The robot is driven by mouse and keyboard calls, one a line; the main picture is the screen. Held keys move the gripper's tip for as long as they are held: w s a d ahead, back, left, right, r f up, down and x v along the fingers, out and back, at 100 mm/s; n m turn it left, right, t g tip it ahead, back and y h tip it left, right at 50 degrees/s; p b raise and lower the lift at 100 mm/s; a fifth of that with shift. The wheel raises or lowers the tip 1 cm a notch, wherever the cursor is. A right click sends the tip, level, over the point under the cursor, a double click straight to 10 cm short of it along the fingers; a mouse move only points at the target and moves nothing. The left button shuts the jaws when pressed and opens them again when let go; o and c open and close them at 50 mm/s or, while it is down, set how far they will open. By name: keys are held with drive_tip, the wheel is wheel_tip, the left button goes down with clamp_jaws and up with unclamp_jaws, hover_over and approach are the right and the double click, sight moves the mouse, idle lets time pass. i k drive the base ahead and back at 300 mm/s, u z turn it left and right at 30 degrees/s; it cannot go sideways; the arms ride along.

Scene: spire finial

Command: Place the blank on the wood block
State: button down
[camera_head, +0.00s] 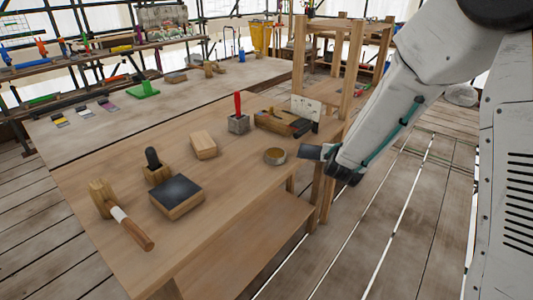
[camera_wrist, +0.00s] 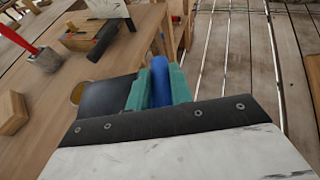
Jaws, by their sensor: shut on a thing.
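My gripper (camera_wrist: 160,90), with teal fingers in the wrist view, is shut on a blue rounded piece (camera_wrist: 160,82). A flat dark plate (camera_wrist: 108,97) sits just left of the fingers; I cannot tell whether it is joined to the blue piece or which is the blank. In the head view my gripper (camera_head: 343,168) is at the bench's right edge, and the dark plate (camera_head: 311,152) sticks out to its left. A light wood block (camera_head: 204,145) lies on the bench, left of the gripper and apart from it. It also shows at the wrist view's left edge (camera_wrist: 12,113).
A round brass-coloured disc (camera_head: 275,156) lies near the dark plate. A mallet (camera_head: 122,215), a dark-topped block (camera_head: 177,196), a black-knobbed tool (camera_head: 154,165), a red-handled tool (camera_head: 238,115) and a wooden toolbox (camera_head: 280,122) stand on the bench. Wooden posts rise behind.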

sight(202, 139)
drive_tip(key=z, duration=0.5)
drive_tip(key=k, duration=0.65)
drive_tip(key=z, duration=0.6)
drive_tip(key=i, duration=1.9)
drive_tip(key=u, duration=1.55)
drive_tip(key=i, duration=0.6)
drive_tip(key=u, duration=0.65)
